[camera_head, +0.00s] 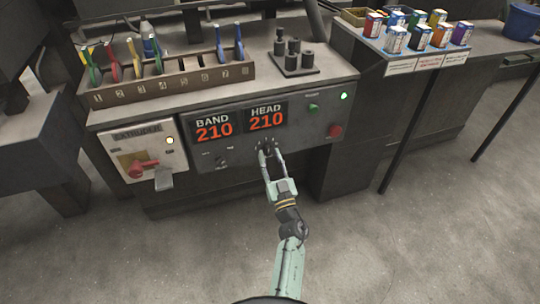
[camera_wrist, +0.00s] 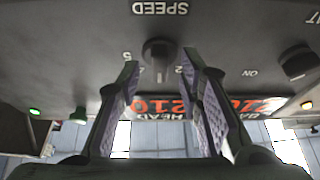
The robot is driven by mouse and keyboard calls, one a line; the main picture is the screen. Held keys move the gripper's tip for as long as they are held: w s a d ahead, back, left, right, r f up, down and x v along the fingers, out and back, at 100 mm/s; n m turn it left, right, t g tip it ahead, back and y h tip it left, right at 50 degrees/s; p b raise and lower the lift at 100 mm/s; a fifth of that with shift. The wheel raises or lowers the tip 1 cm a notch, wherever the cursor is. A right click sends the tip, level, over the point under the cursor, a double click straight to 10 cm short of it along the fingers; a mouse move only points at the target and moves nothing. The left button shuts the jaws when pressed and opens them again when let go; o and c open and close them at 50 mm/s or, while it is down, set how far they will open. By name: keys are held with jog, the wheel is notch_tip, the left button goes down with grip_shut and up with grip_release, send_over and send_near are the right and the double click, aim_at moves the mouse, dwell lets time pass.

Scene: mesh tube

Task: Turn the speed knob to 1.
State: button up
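The speed knob (camera_wrist: 158,50) is a dark round knob on the grey panel, below the upside-down "SPEED" lettering in the wrist view. A light mark shows on it near its lower side in the picture. An upside-down 5 stands to its left and a 2 to its right; other numerals are hidden or unclear. My gripper (camera_wrist: 160,65) is open, with one fingertip on each side of the knob and a visible gap to each. In the head view my gripper (camera_head: 268,148) is at the panel front below the HEAD display, and the knob is hard to make out there.
The panel (camera_head: 310,125) also carries BAND and HEAD displays (camera_head: 240,122) reading 210, a green button (camera_head: 313,107), a green light (camera_head: 344,96) and a red button (camera_head: 335,131). A red-handled switch (camera_head: 142,167) is at left. The floor before the panel is clear.

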jog(key=shift+w+a+r, duration=0.1)
jog(key=shift+w+r, duration=0.05)
jog(key=shift+w, duration=0.15)
jog(key=shift+c, duration=0.3)
grip_shut()
